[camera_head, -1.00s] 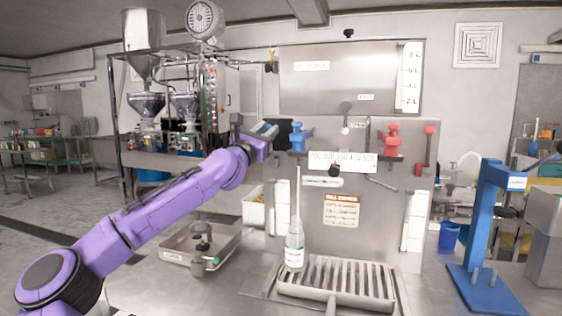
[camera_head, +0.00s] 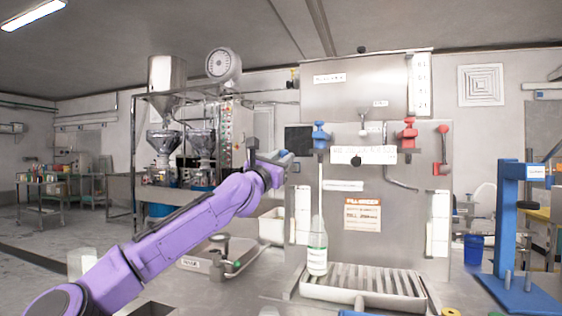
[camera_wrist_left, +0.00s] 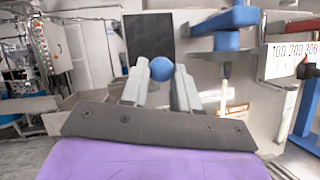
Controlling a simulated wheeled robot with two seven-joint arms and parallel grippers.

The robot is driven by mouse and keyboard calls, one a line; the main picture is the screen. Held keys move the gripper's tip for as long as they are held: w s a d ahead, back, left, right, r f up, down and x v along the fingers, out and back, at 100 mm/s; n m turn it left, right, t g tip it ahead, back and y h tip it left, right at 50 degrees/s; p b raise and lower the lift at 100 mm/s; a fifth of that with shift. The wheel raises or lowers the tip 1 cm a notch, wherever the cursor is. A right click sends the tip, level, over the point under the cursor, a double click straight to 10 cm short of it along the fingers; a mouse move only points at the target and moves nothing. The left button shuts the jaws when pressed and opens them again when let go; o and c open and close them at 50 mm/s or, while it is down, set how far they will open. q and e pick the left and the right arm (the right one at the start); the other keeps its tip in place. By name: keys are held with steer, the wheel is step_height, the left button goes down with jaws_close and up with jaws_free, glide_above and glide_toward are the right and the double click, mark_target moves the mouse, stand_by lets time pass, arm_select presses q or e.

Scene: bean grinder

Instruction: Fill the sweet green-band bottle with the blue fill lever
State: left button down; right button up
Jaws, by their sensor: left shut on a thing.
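The bottle (camera_head: 317,262), clear with a white label and a green band, stands upright at the left end of the drip grate. A thin white tube (camera_head: 321,190) runs from the blue valve (camera_head: 320,136) down into the bottle's neck. The liquid level is not readable. My left gripper (camera_head: 284,159) is left of the blue valve and slightly below it. In the left wrist view its fingers (camera_wrist_left: 161,78) are shut on the blue ball knob (camera_wrist_left: 161,68) of the fill lever. The lever's arm is mostly hidden. The right gripper is not in view.
The drip grate (camera_head: 365,282) is free right of the bottle. A red valve (camera_head: 408,133) and red-knobbed lever (camera_head: 443,160) are on the panel to the right. A blue stand (camera_head: 507,220) is further right.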

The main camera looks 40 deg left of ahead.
arm_select(q)
steer(key=shift+w+f+b, duration=0.1)
steer(key=shift+f+b, duration=0.85)
steer(key=shift+f, duration=0.6)
steer(key=shift+d, duration=0.1)
steer(key=c, duration=1.2)
jaws_free()
steer(key=shift+o, duration=0.2)
steer(key=b+v, duration=0.1)
steer(key=v, duration=0.9)
steer(key=shift+f+b, duration=0.15)
steer(key=shift+b, duration=0.15)
